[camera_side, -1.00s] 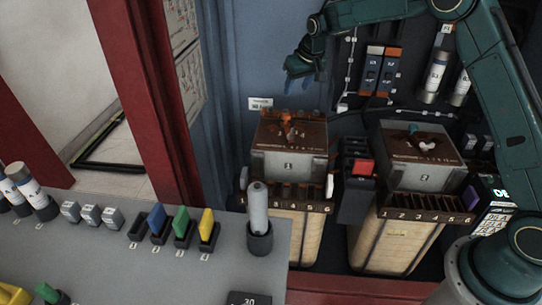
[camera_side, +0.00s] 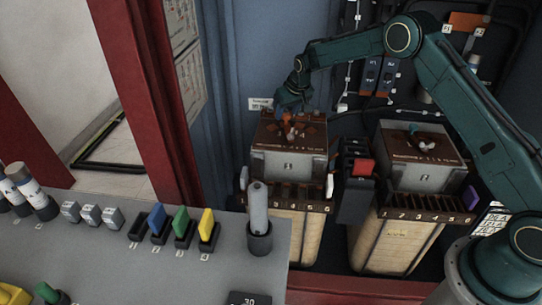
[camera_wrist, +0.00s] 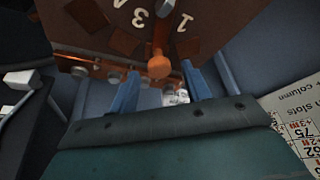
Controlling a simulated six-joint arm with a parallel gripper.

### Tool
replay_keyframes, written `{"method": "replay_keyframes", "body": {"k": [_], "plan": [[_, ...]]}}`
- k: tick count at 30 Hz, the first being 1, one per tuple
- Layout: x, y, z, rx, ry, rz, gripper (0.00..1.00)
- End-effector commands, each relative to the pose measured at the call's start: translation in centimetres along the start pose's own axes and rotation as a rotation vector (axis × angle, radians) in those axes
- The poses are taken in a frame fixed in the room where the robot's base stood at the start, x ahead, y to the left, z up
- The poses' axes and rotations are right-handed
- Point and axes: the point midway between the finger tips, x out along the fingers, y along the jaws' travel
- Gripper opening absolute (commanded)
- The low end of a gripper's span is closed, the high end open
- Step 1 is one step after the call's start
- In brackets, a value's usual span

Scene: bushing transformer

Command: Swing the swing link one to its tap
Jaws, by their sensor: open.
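The swing link (camera_wrist: 159,66) is a copper-coloured arm with a round knob, seen in the wrist view on the brown top plate (camera_wrist: 85,35) of transformer one. In the side view, my gripper (camera_side: 292,108) is just over the back of transformer one (camera_side: 287,165), low near the top plate. My gripper partly hides the link there.
Transformer two (camera_side: 424,177) stands to the right, with a red-topped block (camera_side: 361,167) between. A grey bench (camera_side: 130,255) in front holds coloured fuses and a grey cylinder (camera_side: 258,210). A blue wall is close behind transformer one.

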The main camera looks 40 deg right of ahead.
Motion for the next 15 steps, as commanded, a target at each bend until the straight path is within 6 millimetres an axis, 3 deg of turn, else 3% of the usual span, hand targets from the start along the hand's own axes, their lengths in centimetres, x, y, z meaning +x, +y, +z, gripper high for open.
{"method": "replay_keyframes", "body": {"k": [14,15], "plan": [[0.89,0.0,0.03,0.0,0.0,0.0,0.48],[0.88,0.0,0.03,0.0,0.0,0.0,0.42]]}}
